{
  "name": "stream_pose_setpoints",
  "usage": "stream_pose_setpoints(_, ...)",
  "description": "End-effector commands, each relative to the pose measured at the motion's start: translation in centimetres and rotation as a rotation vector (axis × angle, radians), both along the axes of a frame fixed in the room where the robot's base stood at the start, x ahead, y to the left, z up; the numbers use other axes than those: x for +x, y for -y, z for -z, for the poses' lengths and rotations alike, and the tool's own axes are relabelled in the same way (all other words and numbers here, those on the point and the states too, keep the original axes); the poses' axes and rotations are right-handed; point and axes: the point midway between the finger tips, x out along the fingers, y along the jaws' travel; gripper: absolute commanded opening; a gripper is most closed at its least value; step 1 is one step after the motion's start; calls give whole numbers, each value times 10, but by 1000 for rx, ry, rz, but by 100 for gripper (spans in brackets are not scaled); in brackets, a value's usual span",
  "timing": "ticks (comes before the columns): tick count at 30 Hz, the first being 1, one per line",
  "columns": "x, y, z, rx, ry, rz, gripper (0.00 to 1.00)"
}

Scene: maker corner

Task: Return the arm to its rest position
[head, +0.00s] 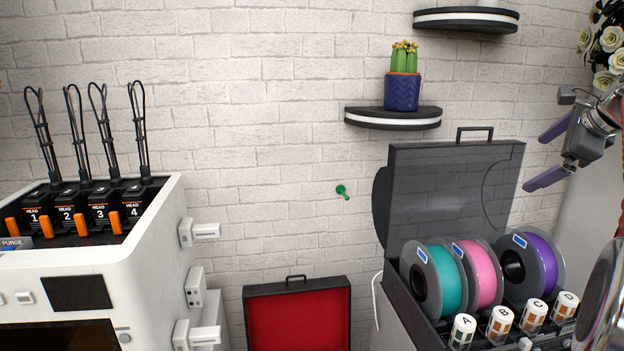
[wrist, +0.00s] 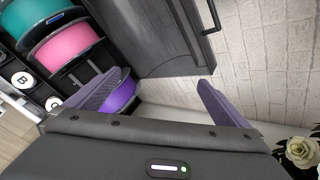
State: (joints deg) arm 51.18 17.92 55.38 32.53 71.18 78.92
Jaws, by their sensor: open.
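My gripper (head: 534,158) is at the right of the head view, with its purple fingers spread apart and nothing between them. It is raised in front of the brick wall, to the right of the open lid of the spool box. In the wrist view my gripper (wrist: 165,95) also shows both purple fingers apart. The purple spool (wrist: 122,96) is partly hidden behind the left finger there. Most of my arm lies outside the head view's right edge.
The spool box (head: 455,160) holds teal, pink and purple spools, with labelled caps in front. A white printer (head: 150,240) stands left, and an open red-lined case (head: 298,318) is low in the middle. A shelf (head: 393,119) holds a cactus. White roses (head: 612,40) are at upper right.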

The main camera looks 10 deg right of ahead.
Motion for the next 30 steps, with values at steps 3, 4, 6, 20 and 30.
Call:
stream_pose_setpoints(3, -3, -13, 21, -94, -57, -87, 100)
stream_pose_setpoints(4, -4, -17, 26, -117, -71, -112, 100)
stream_pose_setpoints(6, -6, -27, 39, -175, -105, -171, 100)
stream_pose_setpoints(20, -31, -114, 112, -512, -294, -599, 100)
stream_pose_setpoints(30, -65, -192, 163, -733, -393, -943, 100)
